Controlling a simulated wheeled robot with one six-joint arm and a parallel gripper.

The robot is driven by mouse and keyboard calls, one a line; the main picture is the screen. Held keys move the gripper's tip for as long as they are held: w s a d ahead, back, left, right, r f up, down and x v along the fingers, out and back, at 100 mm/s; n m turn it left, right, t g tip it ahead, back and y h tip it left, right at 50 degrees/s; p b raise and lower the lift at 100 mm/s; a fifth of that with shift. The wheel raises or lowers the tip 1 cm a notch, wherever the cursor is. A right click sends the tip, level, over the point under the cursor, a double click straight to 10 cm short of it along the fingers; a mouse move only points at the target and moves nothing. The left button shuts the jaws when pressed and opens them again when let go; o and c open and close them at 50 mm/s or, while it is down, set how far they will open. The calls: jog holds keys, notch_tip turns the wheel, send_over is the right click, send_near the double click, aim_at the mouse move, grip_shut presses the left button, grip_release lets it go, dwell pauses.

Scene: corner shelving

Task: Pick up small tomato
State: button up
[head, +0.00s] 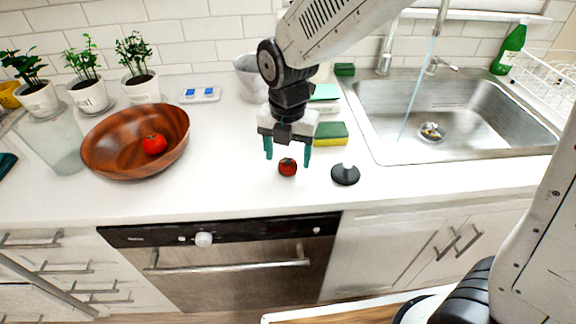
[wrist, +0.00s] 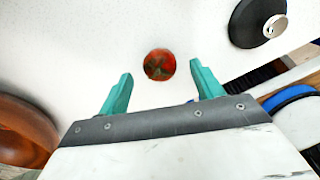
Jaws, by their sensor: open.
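A small red tomato (head: 287,167) with a dark green top sits on the white counter; it also shows in the wrist view (wrist: 159,65). My gripper (head: 288,157) is open, with its two teal fingers pointing down above the tomato. In the wrist view my gripper's fingertips (wrist: 161,70) lie to either side of the tomato in the picture, and nothing is between them in their grip. The exact height gap cannot be told. Another red tomato (head: 154,144) lies in the brown wooden bowl (head: 108,127) at the left.
A black sink stopper (head: 345,175) lies close right of the tomato; it also shows in the wrist view (wrist: 257,22). A green and yellow sponge (head: 331,132) is behind it. The sink (head: 385,140) with running water is at the right. Counter between bowl and tomato is clear.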

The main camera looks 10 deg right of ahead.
notch_tip(320, 180, down, 2)
jog(key=shift+f, duration=0.15)
jog(key=c, duration=1.1)
jog(key=shift+o, duration=0.2)
